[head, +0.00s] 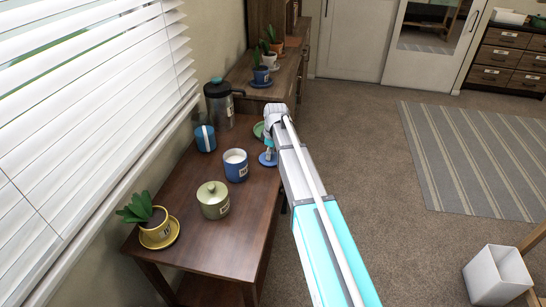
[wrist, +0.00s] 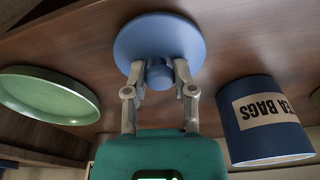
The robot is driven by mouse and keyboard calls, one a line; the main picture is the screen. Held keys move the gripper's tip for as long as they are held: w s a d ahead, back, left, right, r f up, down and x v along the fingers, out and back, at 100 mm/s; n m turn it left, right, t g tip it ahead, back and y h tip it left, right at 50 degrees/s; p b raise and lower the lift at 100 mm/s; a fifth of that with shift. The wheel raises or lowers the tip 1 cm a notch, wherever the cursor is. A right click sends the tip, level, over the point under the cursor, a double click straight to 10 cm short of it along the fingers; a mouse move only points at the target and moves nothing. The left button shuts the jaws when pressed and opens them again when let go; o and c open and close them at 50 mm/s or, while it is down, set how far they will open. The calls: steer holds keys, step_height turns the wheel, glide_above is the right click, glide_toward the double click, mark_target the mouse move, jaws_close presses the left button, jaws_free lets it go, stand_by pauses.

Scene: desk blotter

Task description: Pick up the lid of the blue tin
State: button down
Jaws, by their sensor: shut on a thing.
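The blue tin (head: 236,167) stands open on the wooden table, its pale inside showing from above. In the wrist view the tin (wrist: 262,122) is at the right, with a label on which "BAGS" can be read. Its round blue lid (head: 267,159) is apart from the tin, to its right in the head view. In the wrist view the lid (wrist: 158,38) is at top centre, with my gripper (wrist: 159,72) shut on its knob. I cannot tell whether the lid touches the table. My arm partly covers the lid in the head view.
A green dish (wrist: 50,94) lies left of the lid in the wrist view.

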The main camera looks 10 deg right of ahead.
steer(key=shift+r, duration=0.15)
step_height(320, 180, up, 3)
steer(key=p, duration=0.3)
steer(key=s+a+r+p, duration=0.1)
steer(key=s+r+p, duration=0.8)
steer(key=s, duration=0.5)
steer(key=shift+r+p, duration=0.35)
steer(key=shift+p, duration=0.15)
steer(key=shift+a, duration=0.1)
